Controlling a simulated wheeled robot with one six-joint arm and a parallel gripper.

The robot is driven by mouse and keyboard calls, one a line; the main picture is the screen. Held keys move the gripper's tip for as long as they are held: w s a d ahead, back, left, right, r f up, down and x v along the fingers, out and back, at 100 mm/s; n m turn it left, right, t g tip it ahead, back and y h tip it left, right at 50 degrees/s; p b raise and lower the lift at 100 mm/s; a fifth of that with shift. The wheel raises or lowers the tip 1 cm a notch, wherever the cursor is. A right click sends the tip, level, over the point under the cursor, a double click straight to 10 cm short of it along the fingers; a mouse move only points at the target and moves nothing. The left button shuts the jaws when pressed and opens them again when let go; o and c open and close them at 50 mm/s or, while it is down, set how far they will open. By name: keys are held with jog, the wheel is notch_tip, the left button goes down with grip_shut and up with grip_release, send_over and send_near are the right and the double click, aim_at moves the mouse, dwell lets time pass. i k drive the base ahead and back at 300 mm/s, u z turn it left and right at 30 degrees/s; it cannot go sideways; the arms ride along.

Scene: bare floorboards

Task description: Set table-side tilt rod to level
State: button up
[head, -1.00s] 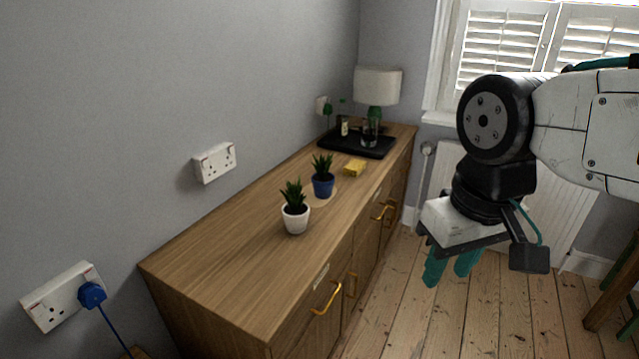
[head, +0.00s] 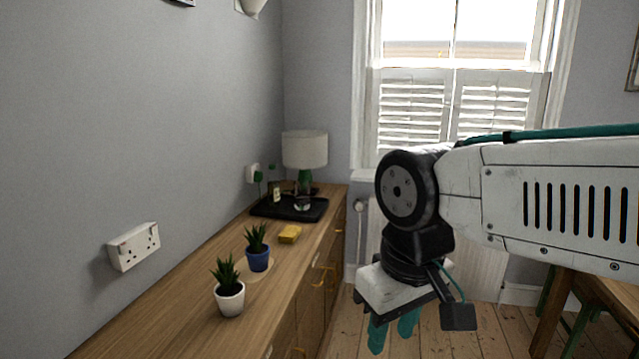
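The window shutters stand at the back, with a left louvred panel (head: 411,108) and a right louvred panel (head: 494,108). Their slats look tilted, with light between them. The tilt rods are too small to make out. A wooden table (head: 586,301) is at the far right edge. My gripper (head: 393,332) hangs pointing down in front of the radiator, well short of the shutters. Its teal fingers look a little apart, with nothing seen between them, but the tips are partly cut off by the view.
A wooden sideboard (head: 165,318) runs along the left wall. On it are a white-potted plant (head: 229,297), a blue-potted plant (head: 257,253), a yellow sponge (head: 290,234), a black tray (head: 268,209) and a lamp (head: 304,150). A radiator (head: 484,262) is under the window. Floorboards (head: 350,325) show clear beside the sideboard.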

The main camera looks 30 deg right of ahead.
aim_at(494, 119)
jog(key=z, duration=0.8)
jog(key=i, duration=1.5)
jog(key=z, duration=1.2)
jog(key=i, duration=2.75)
jog(key=u, duration=0.05)
